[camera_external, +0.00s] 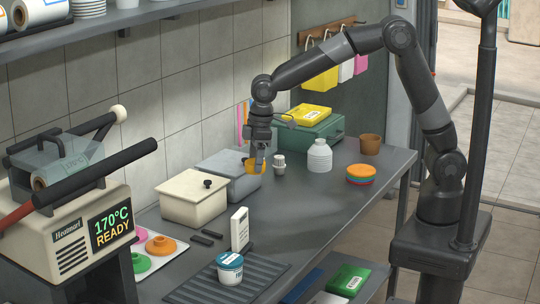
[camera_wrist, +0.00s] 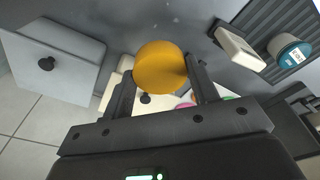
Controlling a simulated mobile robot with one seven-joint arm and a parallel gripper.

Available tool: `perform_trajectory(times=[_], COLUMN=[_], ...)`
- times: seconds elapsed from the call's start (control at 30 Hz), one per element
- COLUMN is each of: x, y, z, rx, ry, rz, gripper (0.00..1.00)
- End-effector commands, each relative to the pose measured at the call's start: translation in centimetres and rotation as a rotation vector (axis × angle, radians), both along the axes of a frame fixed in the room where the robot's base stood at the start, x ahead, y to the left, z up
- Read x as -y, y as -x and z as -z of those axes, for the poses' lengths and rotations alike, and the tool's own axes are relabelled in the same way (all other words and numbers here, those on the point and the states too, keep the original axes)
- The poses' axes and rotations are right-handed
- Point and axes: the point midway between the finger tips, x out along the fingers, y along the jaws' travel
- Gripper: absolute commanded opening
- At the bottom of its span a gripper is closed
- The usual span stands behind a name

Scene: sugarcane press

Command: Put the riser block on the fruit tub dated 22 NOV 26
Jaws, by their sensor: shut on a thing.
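My gripper (camera_external: 256,168) is shut on a round yellow-orange block (camera_wrist: 160,67), which I take for the riser block. In the wrist view the block sits between the two fingers; in the external view it (camera_external: 248,166) shows partly behind the fingers, in front of the grey lidded box. A small white tub with a blue lid (camera_external: 230,259) stands on the dark ribbed mat at the front, well apart from my gripper. In the wrist view the tub (camera_wrist: 287,46) is at the upper right. Its label print is too small to read, so I cannot confirm the date.
A cream lidded box (camera_external: 193,200) and a grey lidded box (camera_external: 226,174) stand along the wall. A white upright box (camera_external: 240,229) stands just behind the tub. A white bottle (camera_external: 320,156) and stacked colored discs (camera_external: 360,173) are to the right. The middle counter (camera_external: 300,205) is clear.

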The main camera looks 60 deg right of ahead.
Motion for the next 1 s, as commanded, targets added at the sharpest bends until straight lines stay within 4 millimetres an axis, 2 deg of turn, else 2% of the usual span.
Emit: perform_trajectory(times=[0.03,0.1,0.2,0.3,0.4,0.63,1.0], x=[-3.2,-6.8,-11.3,-14.9,-17.2,-20.3,-27.6], y=[0.5,1.3,2.7,4.1,5.3,6.9,10.0], z=[-0.1,-0.3,-0.5,-0.7,-0.8,-0.1,4.7], rx=[-0.002,-0.004,-0.008,-0.011,-0.015,-0.020,-0.018], ry=[-0.003,-0.007,-0.012,-0.016,-0.019,-0.021,-0.020], rz=[-0.056,-0.119,-0.202,-0.265,-0.309,-0.349,-0.347], gripper=[0.31,0.31,0.31,0.31,0.31,0.31,0.31])
